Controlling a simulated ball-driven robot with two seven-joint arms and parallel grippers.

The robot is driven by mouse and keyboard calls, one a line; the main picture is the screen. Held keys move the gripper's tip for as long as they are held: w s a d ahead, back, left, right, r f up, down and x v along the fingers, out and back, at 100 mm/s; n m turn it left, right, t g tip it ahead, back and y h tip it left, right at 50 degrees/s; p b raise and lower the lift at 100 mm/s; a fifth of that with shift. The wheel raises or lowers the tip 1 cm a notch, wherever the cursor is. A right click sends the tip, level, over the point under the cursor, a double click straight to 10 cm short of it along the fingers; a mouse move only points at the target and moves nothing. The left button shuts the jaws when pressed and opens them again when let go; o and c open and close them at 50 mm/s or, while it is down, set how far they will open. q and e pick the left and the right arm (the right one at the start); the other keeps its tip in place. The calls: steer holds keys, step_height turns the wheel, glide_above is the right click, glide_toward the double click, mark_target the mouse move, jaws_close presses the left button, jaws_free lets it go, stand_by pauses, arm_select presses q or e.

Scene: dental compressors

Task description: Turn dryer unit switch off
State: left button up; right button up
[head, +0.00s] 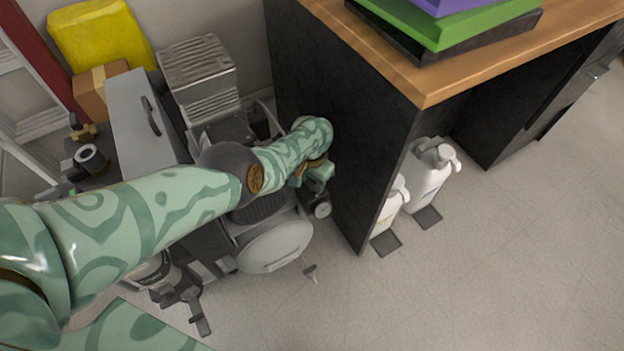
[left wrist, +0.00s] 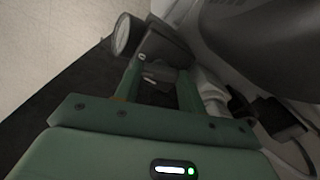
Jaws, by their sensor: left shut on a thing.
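The grey compressor and dryer equipment stands against the wall, with a pale round tank end (head: 275,246) at its front. My left gripper (head: 318,176) reaches down beside it, close to the desk's black side panel. In the left wrist view, the fingers of my left gripper (left wrist: 158,88) are on either side of a dark boxy fitting (left wrist: 165,48) and shut on it. A round gauge (left wrist: 122,36) sits beside this fitting; a gauge also shows in the head view (head: 322,209). The switch's position cannot be made out. My right gripper is not in view.
The desk's black side panel (head: 345,130) is close to the right of my left gripper. White bottles (head: 430,172) stand under the desk. A small grey piece (head: 312,273) is on the floor. The floor at right is clear.

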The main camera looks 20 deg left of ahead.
arm_select(q)
steer(key=shift+m, duration=1.8)
steer(key=o, duration=1)
